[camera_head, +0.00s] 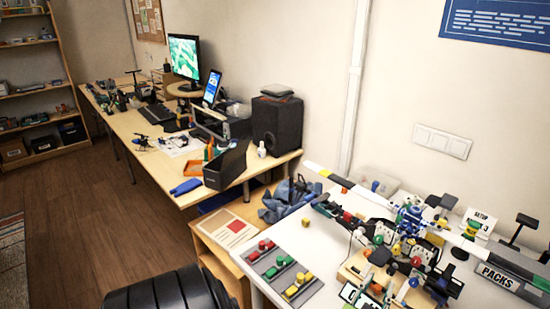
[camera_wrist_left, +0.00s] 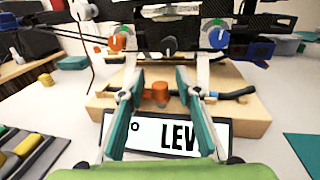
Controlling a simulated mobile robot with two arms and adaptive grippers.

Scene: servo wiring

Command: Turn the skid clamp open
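In the left wrist view, an orange clamp (camera_wrist_left: 158,94) sits on a light wooden block (camera_wrist_left: 245,108), with a black rod (camera_wrist_left: 228,95) running to its right. My left gripper (camera_wrist_left: 160,92) is open, with its teal-padded fingers apart on either side of the clamp. I cannot tell whether a finger touches it. A white sign reading "LEV" (camera_wrist_left: 178,138) stands in front of the block, partly covered by the fingers. In the head view my left gripper (camera_head: 378,286) is small and hard to separate from the workpieces by the wooden block (camera_head: 352,266). My right gripper cannot be made out.
Behind the clamp, a dark panel carries an orange knob (camera_wrist_left: 117,41), a black knob (camera_wrist_left: 168,46) and a blue knob (camera_wrist_left: 219,38). A grey tray with coloured pieces (camera_head: 285,272) lies left on the white table (camera_head: 310,240). A grey "PACKS" box (camera_head: 505,275) stands at right.

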